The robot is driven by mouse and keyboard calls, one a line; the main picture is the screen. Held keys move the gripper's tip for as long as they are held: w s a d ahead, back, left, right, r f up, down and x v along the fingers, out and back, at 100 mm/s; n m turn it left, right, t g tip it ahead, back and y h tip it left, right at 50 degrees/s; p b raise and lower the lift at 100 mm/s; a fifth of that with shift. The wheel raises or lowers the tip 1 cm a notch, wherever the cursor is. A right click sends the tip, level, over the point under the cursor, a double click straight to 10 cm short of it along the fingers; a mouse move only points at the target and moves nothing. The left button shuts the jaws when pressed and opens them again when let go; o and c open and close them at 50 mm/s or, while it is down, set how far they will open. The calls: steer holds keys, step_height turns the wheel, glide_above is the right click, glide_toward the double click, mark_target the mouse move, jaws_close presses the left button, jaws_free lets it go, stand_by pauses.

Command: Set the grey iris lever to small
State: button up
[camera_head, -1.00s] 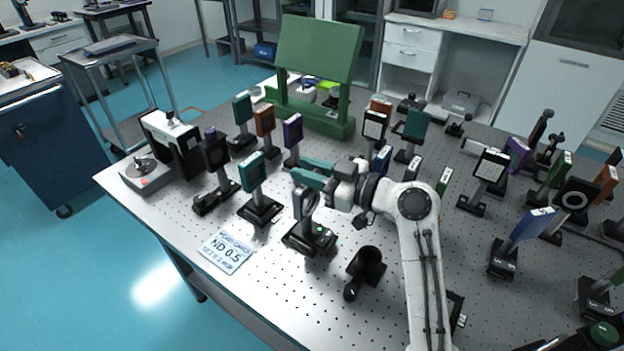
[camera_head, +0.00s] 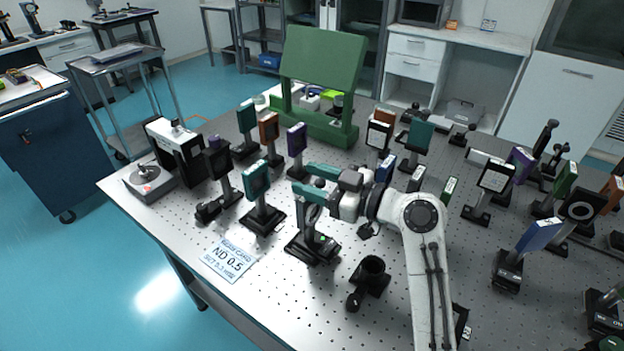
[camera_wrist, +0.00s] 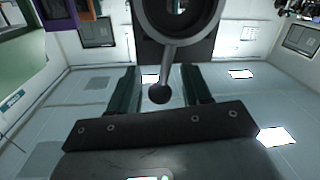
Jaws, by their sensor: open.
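The iris (camera_head: 312,216) is a dark ring on a black post and base (camera_head: 312,247) with a small green light, near the front middle of the table. In the wrist view, its grey ring (camera_wrist: 218,18) fills the top centre. A grey lever (camera_wrist: 168,62) hangs from the ring to a round dark knob (camera_wrist: 160,94). My gripper (camera_head: 303,178) has teal fingers and is open at the top of the iris. In the wrist view, the knob shows between the two fingers (camera_wrist: 160,92), with a gap on each side. Contact cannot be told.
A teal-framed optic (camera_head: 257,180) stands left of the iris. A card reading ND 0.5 (camera_head: 228,259) lies at the front edge. A black round holder (camera_head: 371,270) stands front right. Several mounted optics crowd the table behind and right. A green panel (camera_head: 322,62) stands at the back.

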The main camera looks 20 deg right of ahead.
steer(key=v, duration=1)
steer(key=shift+s+d+b, duration=0.15)
steer(key=shift+d+b, duration=0.1)
steer(key=shift+b, duration=0.2)
steer(key=shift+a, duration=0.15)
steer(key=shift+c, duration=0.3)
